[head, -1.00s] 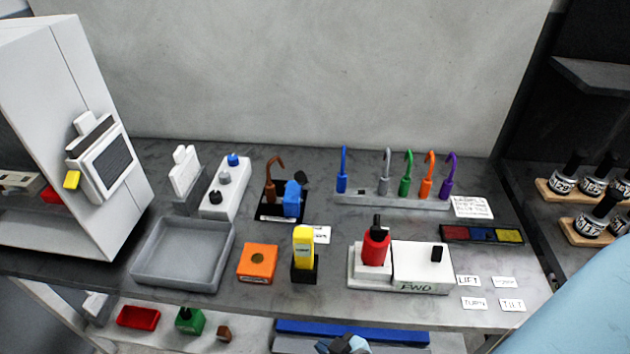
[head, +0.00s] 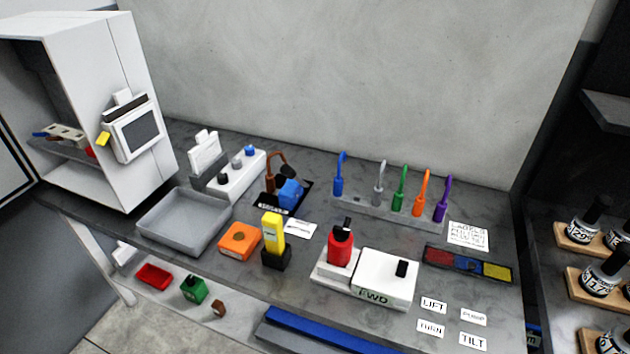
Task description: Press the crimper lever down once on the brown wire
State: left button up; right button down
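The crimper has a blue body (head: 291,193) with a black-tipped lever (head: 286,173) sticking up above it. It stands on a black base plate (head: 268,201) left of the middle of the bench in the head view. The brown wire (head: 277,160) stands upright at the left side of the crimper, with its top bent over in a hook. Whether the wire touches the crimper's jaws is too small to tell. Neither of my grippers is in view.
A white block with knobs (head: 237,175) and a grey tray (head: 152,237) lie to the left. A rack (head: 362,206) of coloured hooks stands to the right. A yellow device (head: 272,232), an orange box (head: 228,251) and a red-topped white unit (head: 385,271) stand in front.

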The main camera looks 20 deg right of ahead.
aim_at(285, 169)
jog(key=k+l, duration=0.3)
jog(key=l, duration=0.15)
jog(key=k+l, duration=0.3)
jog(key=l, duration=0.65)
jog(key=i, duration=0.05)
